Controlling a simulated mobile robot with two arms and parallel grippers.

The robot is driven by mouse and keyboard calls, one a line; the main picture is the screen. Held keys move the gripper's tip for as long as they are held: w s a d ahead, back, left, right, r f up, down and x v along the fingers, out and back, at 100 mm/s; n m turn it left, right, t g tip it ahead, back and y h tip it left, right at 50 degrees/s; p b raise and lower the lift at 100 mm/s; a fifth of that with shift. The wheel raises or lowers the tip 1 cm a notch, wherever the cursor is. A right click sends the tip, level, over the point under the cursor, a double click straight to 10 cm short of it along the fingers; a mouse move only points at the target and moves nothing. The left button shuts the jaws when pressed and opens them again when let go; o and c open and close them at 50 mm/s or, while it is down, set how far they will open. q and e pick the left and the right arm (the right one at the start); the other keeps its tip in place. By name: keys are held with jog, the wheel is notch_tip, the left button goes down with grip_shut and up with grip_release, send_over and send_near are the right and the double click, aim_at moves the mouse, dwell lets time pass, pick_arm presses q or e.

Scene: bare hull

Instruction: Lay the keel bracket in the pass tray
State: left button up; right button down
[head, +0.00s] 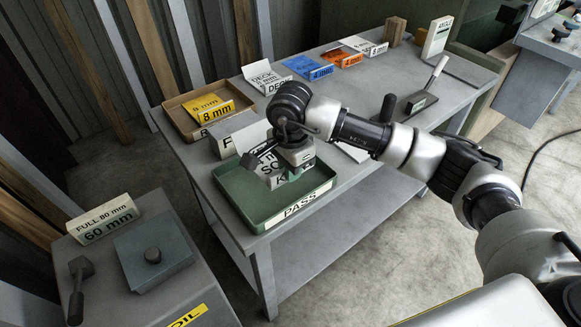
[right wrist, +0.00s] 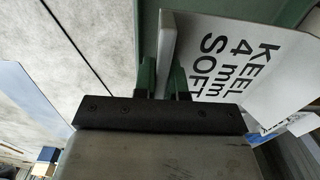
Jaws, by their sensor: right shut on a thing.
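My right gripper (head: 285,172) is over the green pass tray (head: 262,220), which has a PASS label on its front wall. It is shut on the keel bracket (head: 269,162), a white angled piece with black lettering. In the right wrist view, the green fingers (right wrist: 162,80) pinch the bracket's thin upright plate, and its lettered face (right wrist: 235,50) reads KEEL 4 mm SOFT. The bracket is within the tray's outline, partly hidden by the gripper; I cannot tell if it touches the tray floor. My left gripper is out of view.
A brown tray (head: 168,106) holds a yellow 8 mm bracket (head: 207,107). A DECK bracket (head: 265,78) and blue (head: 307,67) and orange (head: 341,58) pieces line the back. A handled tool (head: 423,98) sits right.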

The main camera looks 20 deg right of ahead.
aim_at(291, 201)
jog(key=shift+f+b, duration=3)
jog(key=shift+f, duration=0.6)
jog(key=c, duration=1.1)
grip_release()
jog(key=shift+f, duration=0.1)
jog(key=o, duration=0.3)
jog(key=shift+a+f, duration=0.1)
jog(key=shift+f, duration=0.1)
jog(key=shift+c, duration=0.5)
jog(key=shift+s, duration=0.1)
